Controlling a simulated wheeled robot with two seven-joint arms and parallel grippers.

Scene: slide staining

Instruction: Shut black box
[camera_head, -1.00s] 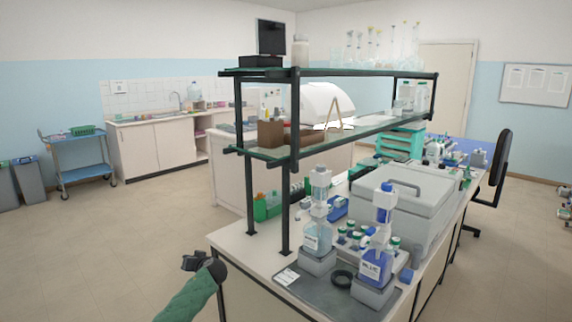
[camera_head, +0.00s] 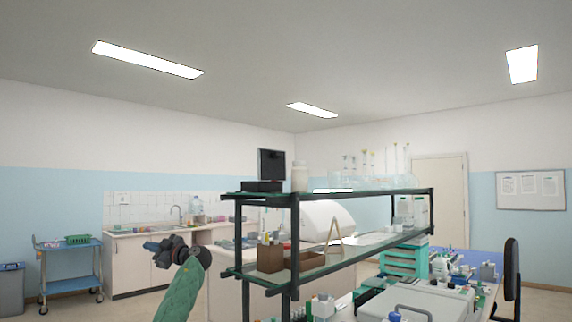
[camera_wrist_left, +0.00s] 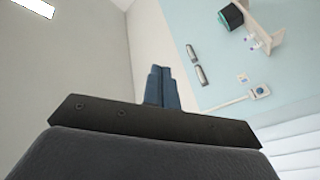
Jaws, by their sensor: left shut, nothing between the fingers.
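A low black box (camera_head: 262,187) sits on the left end of the top shelf in the head view. A dark upright panel (camera_head: 271,164) shows right above and behind it; I cannot tell whether it is joined to the box. Whether the lid is open is too small to tell. My left gripper (camera_head: 152,246) is raised at the lower left, to the left of the shelf rack and below the box, apart from both. In the left wrist view its blue fingers (camera_wrist_left: 162,87) are together with nothing between them. My right gripper is out of view.
The shelf rack (camera_head: 340,191) has dark posts; a white jar (camera_head: 299,176) stands right of the box and glassware (camera_head: 375,170) farther right. A wooden holder (camera_head: 270,258) is on the lower shelf. Bench equipment (camera_head: 415,300) stands at the lower right. Left of the rack is open.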

